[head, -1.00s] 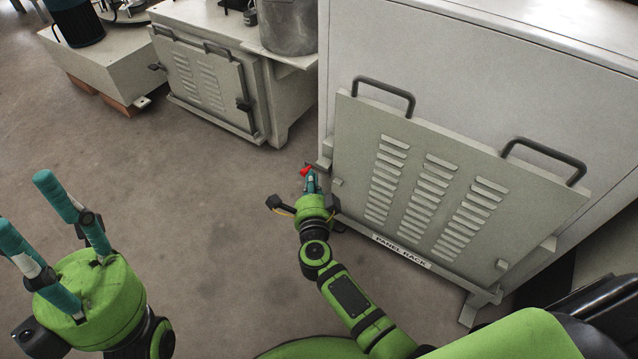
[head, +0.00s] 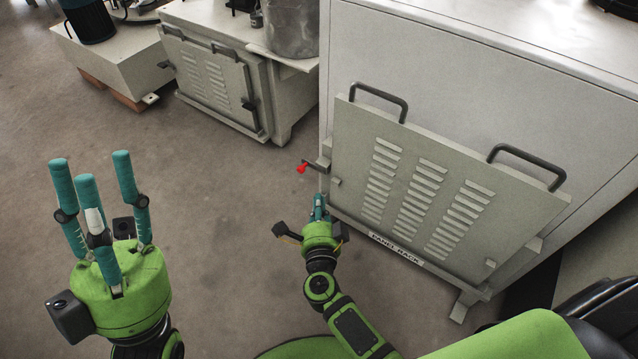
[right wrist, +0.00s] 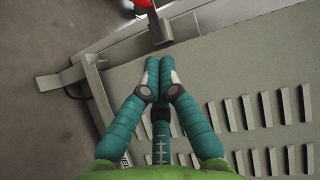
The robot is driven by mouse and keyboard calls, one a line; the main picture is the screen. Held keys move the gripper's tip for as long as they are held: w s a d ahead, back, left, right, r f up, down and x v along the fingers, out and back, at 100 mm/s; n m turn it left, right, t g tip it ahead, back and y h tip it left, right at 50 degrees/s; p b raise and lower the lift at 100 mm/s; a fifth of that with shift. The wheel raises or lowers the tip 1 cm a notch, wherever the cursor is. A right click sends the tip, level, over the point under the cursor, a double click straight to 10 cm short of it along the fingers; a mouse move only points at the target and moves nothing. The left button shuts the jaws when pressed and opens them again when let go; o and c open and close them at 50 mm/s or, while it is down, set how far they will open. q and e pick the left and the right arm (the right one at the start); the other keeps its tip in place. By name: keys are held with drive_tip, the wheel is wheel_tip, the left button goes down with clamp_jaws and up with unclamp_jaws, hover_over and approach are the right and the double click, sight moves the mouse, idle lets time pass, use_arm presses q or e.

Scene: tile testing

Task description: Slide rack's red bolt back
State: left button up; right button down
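The red bolt (head: 303,168) sticks out at the left edge of the panel rack (head: 350,219), near a small dark bracket. It also shows at the top of the right wrist view (right wrist: 143,4), partly cut off by the frame. My right gripper (head: 319,201) is just below the bolt in the head view, apart from it. In the right wrist view its teal fingers (right wrist: 159,64) come together at the tips with nothing between them. My left gripper (head: 94,165) is at the left, fingers pointing up and spread, empty, far from the rack.
A louvred panel (head: 420,180) with two dark handles stands in the rack against a large pale cabinet (head: 450,60). A second cabinet with a louvred door (head: 212,80) stands at the back. The floor (head: 215,210) between my grippers is clear.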

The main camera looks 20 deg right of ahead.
drive_tip(key=shift+p+v, duration=0.3)
drive_tip(key=shift+v, duration=1.6)
drive_tip(key=shift+r, duration=0.15)
